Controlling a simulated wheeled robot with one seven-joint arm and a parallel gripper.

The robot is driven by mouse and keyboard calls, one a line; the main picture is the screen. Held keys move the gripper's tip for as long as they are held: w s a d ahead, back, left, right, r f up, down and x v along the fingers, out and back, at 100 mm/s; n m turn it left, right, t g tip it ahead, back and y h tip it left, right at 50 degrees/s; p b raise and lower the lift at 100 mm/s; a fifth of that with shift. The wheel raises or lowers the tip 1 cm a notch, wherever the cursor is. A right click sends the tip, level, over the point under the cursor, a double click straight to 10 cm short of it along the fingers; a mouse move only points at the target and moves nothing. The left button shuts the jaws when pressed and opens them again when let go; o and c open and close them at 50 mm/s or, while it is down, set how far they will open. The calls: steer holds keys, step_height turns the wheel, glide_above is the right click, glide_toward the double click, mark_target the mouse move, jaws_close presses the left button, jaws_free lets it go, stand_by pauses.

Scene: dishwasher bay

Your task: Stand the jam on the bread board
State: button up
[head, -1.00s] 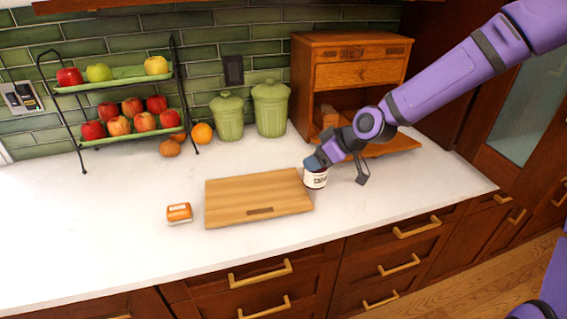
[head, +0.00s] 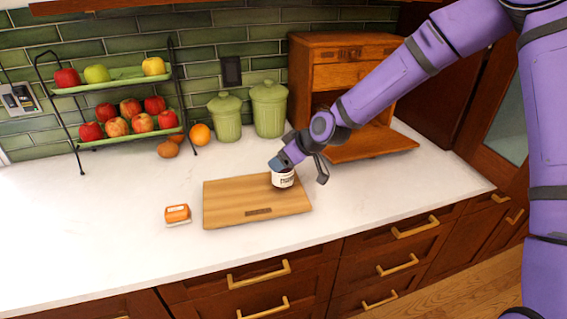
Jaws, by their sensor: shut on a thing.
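The jam (head: 283,180) is a small jar with a white label and dark contents, upright as far as I can tell. My gripper (head: 281,167) is shut on its top from above and partly hides it. The bread board (head: 235,201) is a light wooden slab lying flat on the counter. The jam is over the right back part of the board. I cannot tell whether its base touches the board or is slightly above it.
A small orange-and-white package (head: 177,214) lies left of the board. Two green canisters (head: 269,108), a wooden bread box (head: 345,75) and a tiered fruit rack (head: 120,100) stand at the back. The white counter (head: 110,240) is clear at the front left.

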steer(key=shift+f, duration=0.9)
steer(key=o, duration=1.3)
steer(key=shift+f, duration=0.1)
steer(key=shift+c, duration=0.2)
steer(key=v, duration=1.2)
steer(key=shift+d, duration=0.1)
